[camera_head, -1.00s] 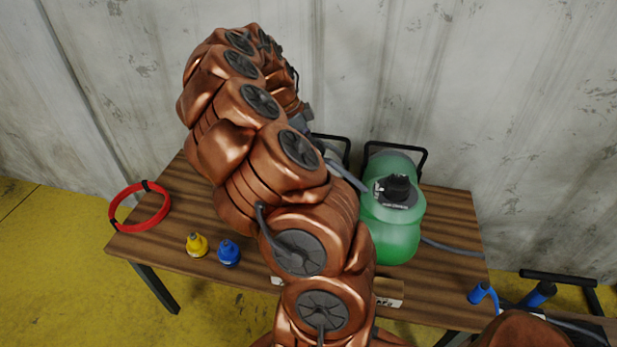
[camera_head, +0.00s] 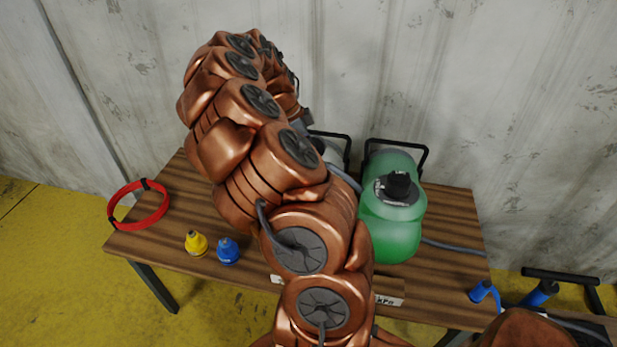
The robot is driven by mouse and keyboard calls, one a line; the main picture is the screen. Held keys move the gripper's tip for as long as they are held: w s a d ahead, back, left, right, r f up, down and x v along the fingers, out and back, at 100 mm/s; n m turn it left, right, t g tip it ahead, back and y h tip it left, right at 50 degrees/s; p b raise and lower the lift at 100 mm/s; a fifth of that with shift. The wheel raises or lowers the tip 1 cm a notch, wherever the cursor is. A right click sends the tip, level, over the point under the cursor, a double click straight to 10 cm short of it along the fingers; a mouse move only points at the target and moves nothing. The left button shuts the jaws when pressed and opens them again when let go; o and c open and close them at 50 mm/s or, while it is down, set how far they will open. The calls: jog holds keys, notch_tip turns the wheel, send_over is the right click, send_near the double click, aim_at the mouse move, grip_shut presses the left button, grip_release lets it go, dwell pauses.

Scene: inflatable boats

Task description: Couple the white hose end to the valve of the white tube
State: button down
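My copper-coloured arm reaches across the middle of the view towards the back of the table. It hides much of what stands behind it. A small grey part near the arm's far end (camera_head: 305,118) shows, but I cannot make out my gripper's fingers. A pale piece (camera_head: 332,157), perhaps part of a white tube, shows between the arm and the green tube (camera_head: 393,225). A grey hose piece (camera_head: 346,179) runs there beside the arm. I cannot make out the white hose end or the white tube's valve.
The wooden table (camera_head: 450,215) carries a red ring (camera_head: 138,222), a yellow fitting (camera_head: 196,243) and a blue fitting (camera_head: 228,251) at left. Black frames (camera_head: 398,143) rise at the back. A blue hose end (camera_head: 482,291) and blue pump handle (camera_head: 541,293) are at right.

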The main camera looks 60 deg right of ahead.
jog(key=shift+f, duration=0.15)
jog(key=shift+f+b, duration=0.3)
jog(key=shift+f, duration=0.05)
jog(key=shift+f+b, duration=0.45)
jog(key=shift+f, duration=0.35)
dwell(1.2)
dwell(0.3)
jog(key=shift+f+m+y, duration=0.1)
jog(key=shift+m+y, duration=0.3)
jog(key=shift+m, duration=0.7)
jog(key=shift+m+g+y, duration=0.3)
jog(key=shift+m, duration=0.6)
jog(key=shift+b, duration=0.3)
